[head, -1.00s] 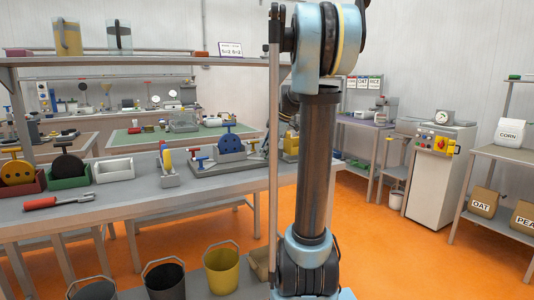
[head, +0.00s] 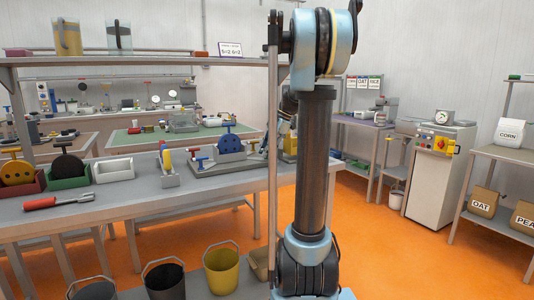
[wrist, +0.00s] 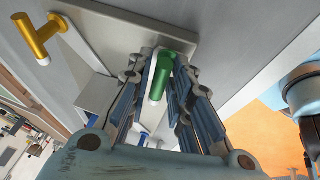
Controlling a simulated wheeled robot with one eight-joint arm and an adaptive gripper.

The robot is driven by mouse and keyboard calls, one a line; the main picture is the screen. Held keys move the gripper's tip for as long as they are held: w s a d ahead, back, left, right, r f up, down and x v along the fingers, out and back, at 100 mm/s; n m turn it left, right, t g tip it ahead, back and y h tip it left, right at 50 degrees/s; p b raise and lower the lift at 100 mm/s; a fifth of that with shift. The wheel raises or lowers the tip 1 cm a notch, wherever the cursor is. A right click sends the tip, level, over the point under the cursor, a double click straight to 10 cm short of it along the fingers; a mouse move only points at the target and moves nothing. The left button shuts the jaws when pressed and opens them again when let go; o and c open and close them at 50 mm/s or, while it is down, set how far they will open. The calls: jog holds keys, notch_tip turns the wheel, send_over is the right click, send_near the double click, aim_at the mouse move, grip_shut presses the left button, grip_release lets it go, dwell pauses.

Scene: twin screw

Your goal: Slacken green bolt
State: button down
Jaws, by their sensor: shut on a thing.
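The green bolt (wrist: 160,72) has a T-shaped handle and shows in the middle of the wrist view. My gripper (wrist: 162,84) has its fingers on either side of the green handle and is shut on it. The bolt sits at a light grey plate (wrist: 120,20). A yellow T-handled bolt (wrist: 42,36) stands apart to the left in the wrist view. In the head view my own arm hides the green bolt and the gripper.
A shelf (head: 140,60) crosses above. Buckets (head: 222,270) stand below the front edge.

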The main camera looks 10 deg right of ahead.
jog(key=shift+w+r, duration=0.1)
jog(key=shift+w, duration=0.15)
jog(key=c, duration=1.6)
grip_release()
jog(key=shift+c, duration=0.2)
jog(key=shift+s, duration=0.1)
jog(key=v, duration=1.1)
jog(key=shift+d+r, duration=0.2)
jog(key=shift+r, duration=0.15)
